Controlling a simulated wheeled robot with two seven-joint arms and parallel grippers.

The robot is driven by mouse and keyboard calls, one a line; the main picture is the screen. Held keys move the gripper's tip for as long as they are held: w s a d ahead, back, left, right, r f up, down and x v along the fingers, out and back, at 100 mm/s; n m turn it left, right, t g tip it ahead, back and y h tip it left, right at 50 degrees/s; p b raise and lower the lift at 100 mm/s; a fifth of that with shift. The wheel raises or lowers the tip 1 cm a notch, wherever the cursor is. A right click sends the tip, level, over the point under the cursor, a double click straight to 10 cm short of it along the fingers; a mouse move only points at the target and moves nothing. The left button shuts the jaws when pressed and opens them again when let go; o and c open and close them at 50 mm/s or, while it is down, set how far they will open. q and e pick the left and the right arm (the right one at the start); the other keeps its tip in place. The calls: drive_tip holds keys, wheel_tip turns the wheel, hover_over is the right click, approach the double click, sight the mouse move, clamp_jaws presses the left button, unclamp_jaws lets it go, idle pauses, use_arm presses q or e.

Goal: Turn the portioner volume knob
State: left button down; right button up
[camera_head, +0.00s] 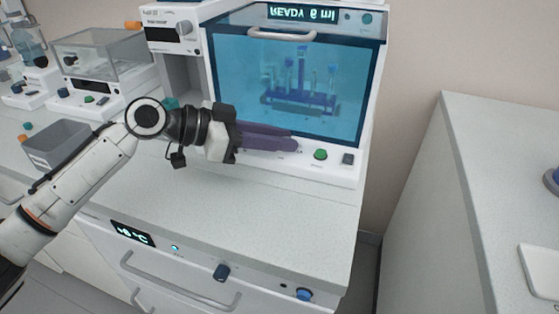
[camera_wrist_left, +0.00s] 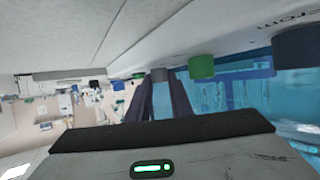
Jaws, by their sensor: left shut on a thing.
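The portioner (camera_head: 345,172) is the white cabinet with a blue see-through front and a lit display (camera_head: 303,13) whose flipped text reads like READY 6 ml. My left gripper (camera_head: 292,141) reaches in from the left, its dark purple fingers along the cabinet's lower front panel. In the left wrist view, the fingers (camera_wrist_left: 160,86) close on a small greyish knob (camera_wrist_left: 158,75), which appears to be the volume knob. The fingers hide the knob in the head view. My right gripper is out of view.
A handle (camera_head: 282,34) crosses the top of the blue front. A rack with vials (camera_head: 300,95) stands behind it. A grey bin (camera_head: 57,143) and a clear-lidded device (camera_head: 100,55) are at left. The counter (camera_head: 250,200) in front is clear.

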use_arm(q)
drive_tip(key=shift+w+f+m+g+b, duration=0.15)
drive_tip(key=shift+f+m+g+b, duration=0.25)
drive_tip(key=shift+b, duration=0.2)
drive_tip(key=shift+w+r+m+g+h+b, duration=0.1)
drive_tip(key=shift+r+m+g+h+b, duration=0.05)
drive_tip(key=shift+m+g+b, duration=0.35)
drive_tip(key=shift+r+m+g+h+b, duration=0.15)
drive_tip(key=shift+m+g, duration=0.15)
drive_tip(key=shift+g, duration=0.3)
drive_tip(key=shift+m+g+b, duration=0.3)
drive_tip(key=shift+m+g, duration=0.3)
drive_tip(key=shift+w+m+g+b, duration=0.1)
drive_tip(key=shift+m+g+b, duration=0.2)
drive_tip(key=shift+m+g, duration=0.55)
drive_tip(key=c, duration=1.6)
unclamp_jaws()
